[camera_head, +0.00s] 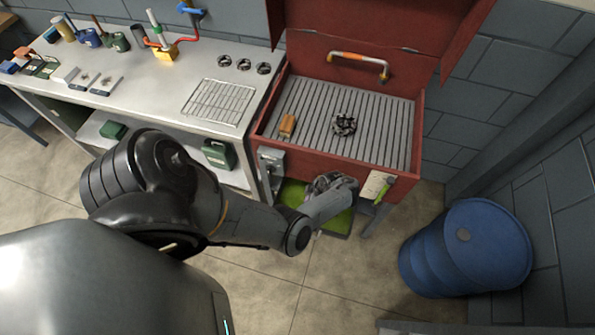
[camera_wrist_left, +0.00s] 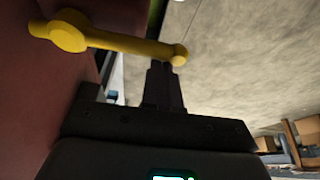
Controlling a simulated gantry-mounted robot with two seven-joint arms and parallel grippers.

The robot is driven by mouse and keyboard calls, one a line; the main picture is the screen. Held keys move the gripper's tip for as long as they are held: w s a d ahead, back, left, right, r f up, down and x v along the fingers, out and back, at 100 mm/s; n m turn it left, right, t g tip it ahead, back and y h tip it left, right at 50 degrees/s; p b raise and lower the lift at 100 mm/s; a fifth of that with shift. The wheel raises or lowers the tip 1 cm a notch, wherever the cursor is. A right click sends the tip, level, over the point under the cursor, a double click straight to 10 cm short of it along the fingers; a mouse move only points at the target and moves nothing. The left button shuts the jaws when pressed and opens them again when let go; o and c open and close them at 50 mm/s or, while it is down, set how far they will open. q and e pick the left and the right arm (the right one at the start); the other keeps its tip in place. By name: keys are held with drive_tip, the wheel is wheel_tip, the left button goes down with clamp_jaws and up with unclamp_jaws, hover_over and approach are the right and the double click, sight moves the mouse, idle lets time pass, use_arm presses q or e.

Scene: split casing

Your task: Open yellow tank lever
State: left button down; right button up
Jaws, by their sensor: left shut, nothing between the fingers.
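The yellow lever (camera_wrist_left: 120,42) shows in the left wrist view as a bar with a round hub at its left end and a knob at its right end. It runs across a dark red surface (camera_wrist_left: 40,95). My left gripper (camera_wrist_left: 163,70) is shut and empty, with its fingertips right by the knob end; I cannot tell whether they touch. In the head view my left gripper (camera_head: 334,184) is at the front of the red tank (camera_head: 340,165), whose lid stands open. I cannot make out the yellow lever there. My right gripper is not in view.
A grate, an orange-brown block (camera_head: 287,126) and a dark round part (camera_head: 344,124) are in the tank. A green tray (camera_head: 335,222) lies beneath. A blue barrel (camera_head: 470,245) stands right, a workbench (camera_head: 150,85) left. Floor between tank and barrel is clear.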

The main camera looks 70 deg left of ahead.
use_arm(q)
drive_tip(key=shift+w+d, duration=0.1)
idle(0.3)
drive_tip(key=p+v, duration=0.7)
drive_tip(key=v, duration=0.3)
drive_tip(key=shift+p, duration=0.35)
drive_tip(key=shift+s, duration=0.2)
